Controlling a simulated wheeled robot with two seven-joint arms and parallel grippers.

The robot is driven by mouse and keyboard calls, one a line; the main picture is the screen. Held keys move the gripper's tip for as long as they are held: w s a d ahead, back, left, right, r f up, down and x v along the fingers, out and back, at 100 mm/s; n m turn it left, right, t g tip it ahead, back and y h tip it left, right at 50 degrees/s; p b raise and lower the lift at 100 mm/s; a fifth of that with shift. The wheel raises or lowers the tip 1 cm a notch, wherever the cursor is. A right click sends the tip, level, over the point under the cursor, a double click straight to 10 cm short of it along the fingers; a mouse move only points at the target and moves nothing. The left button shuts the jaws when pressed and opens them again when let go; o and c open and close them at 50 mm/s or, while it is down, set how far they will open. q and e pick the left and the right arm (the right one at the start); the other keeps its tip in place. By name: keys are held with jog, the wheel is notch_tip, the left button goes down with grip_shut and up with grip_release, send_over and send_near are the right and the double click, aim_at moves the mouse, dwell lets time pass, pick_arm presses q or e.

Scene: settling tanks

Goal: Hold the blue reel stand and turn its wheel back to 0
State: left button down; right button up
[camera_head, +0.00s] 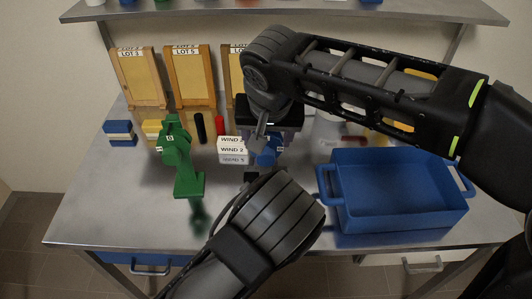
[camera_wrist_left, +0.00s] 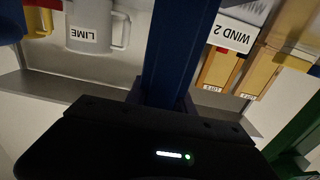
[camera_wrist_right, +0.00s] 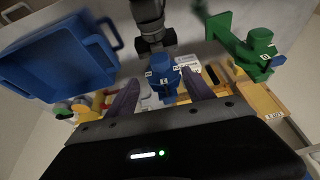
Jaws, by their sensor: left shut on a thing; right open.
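The blue reel stand (camera_head: 267,156) is on the table, mostly hidden behind my arms in the head view. Its blue post (camera_wrist_left: 180,50) rises from between the jaws in the left wrist view. My left gripper (camera_head: 252,176) is shut on this post, low on the stand; it also shows in the right wrist view (camera_wrist_right: 153,42). The stand's head, with small white labels (camera_wrist_right: 163,76), lies between the spread fingers of my right gripper (camera_wrist_right: 162,92), which is open. I cannot tell the wheel's reading or whether the right fingers touch it.
A green reel stand (camera_head: 186,160) stands close on the left. A blue bin (camera_head: 400,215) is on the right. White WIND cards (camera_head: 232,150), a black and a red cylinder (camera_head: 220,126), and upright LOT boards (camera_head: 190,75) stand behind. The table's front left is clear.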

aim_at(262, 155)
jog(key=x, duration=1)
jog(key=shift+f, duration=0.2)
jog(key=shift+c, duration=0.5)
grip_shut()
jog(key=shift+h, duration=0.3)
jog(key=h, duration=0.2)
jog(key=shift+a+n+h, duration=0.35)
jog(key=shift+n+h, duration=0.05)
jog(key=shift+a+f+h, duration=0.1)
jog(key=shift+h, duration=1)
